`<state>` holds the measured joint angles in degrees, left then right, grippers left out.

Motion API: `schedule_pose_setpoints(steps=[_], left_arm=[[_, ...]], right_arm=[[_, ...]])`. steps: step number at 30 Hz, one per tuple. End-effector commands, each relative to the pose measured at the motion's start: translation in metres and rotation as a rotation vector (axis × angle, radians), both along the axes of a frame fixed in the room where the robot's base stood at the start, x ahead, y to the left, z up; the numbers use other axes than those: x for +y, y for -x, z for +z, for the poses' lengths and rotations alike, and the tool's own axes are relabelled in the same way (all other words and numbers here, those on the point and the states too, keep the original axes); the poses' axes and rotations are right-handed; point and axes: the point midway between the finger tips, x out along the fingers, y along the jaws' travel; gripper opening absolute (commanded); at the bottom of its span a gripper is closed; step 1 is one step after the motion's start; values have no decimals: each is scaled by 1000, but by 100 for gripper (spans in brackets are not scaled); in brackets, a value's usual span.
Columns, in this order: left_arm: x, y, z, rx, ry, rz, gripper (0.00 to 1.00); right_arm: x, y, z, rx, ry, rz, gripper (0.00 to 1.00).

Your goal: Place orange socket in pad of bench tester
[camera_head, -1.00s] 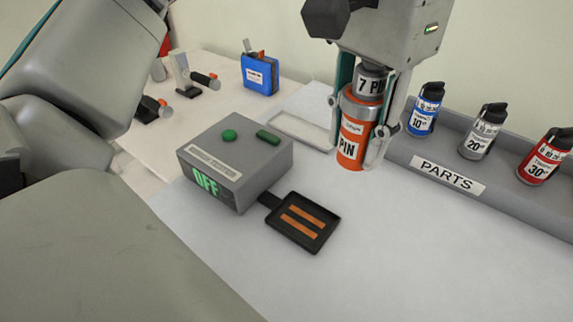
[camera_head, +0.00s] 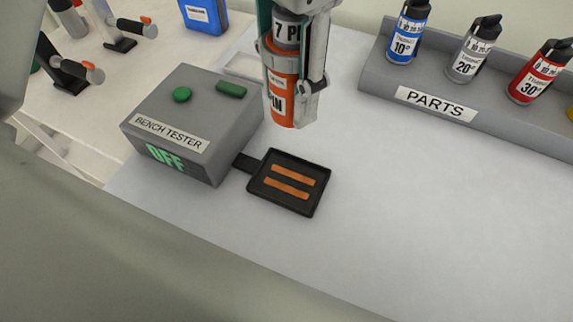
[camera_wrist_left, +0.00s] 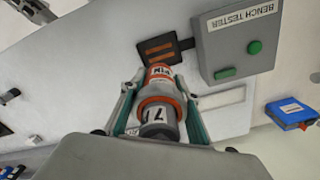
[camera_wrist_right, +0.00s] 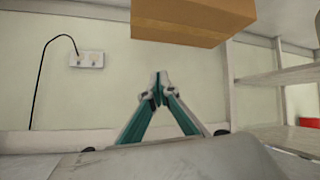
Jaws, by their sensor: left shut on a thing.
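My left gripper (camera_head: 297,92) is shut on the orange socket (camera_head: 283,82), a cylinder with a grey upper part marked 7 PIN. It holds the socket roughly upright above the table, behind the pad; the socket also shows between the fingers in the left wrist view (camera_wrist_left: 160,100). The grey bench tester (camera_head: 190,118) shows OFF on its front and has two green controls on top. Its black pad (camera_head: 290,182), a shallow tray with two copper strips, sits at its right side and is empty. My right gripper (camera_wrist_right: 158,92) shows only in its wrist view, fingertips together, holding nothing.
A grey PARTS rack (camera_head: 465,112) with blue, grey and red labelled canisters stands at the back right. A blue box (camera_head: 204,15) and toggle clamps (camera_head: 125,30) lie at the back left. The table right of the pad is clear.

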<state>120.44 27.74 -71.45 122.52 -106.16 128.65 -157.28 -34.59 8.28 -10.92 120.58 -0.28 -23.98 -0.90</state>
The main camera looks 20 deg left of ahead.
Motion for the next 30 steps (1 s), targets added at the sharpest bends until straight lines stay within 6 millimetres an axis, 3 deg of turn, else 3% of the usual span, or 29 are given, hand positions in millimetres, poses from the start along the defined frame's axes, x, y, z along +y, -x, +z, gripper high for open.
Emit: schedule_pose_setpoints(steps=[1, 12, 30], left_arm=[[0, -1, -19, 13, -1, -3, 2], [0, 0, -103, 11, 1, -1, 2], [0, 0, -167, 6, 2, 1, 2]], right_arm=[[0, 3, -7, 9, 1, 2, 0], [6, -6, 0, -18, -8, 19, 0], [11, -7, -2, -18, -17, 23, 0]])
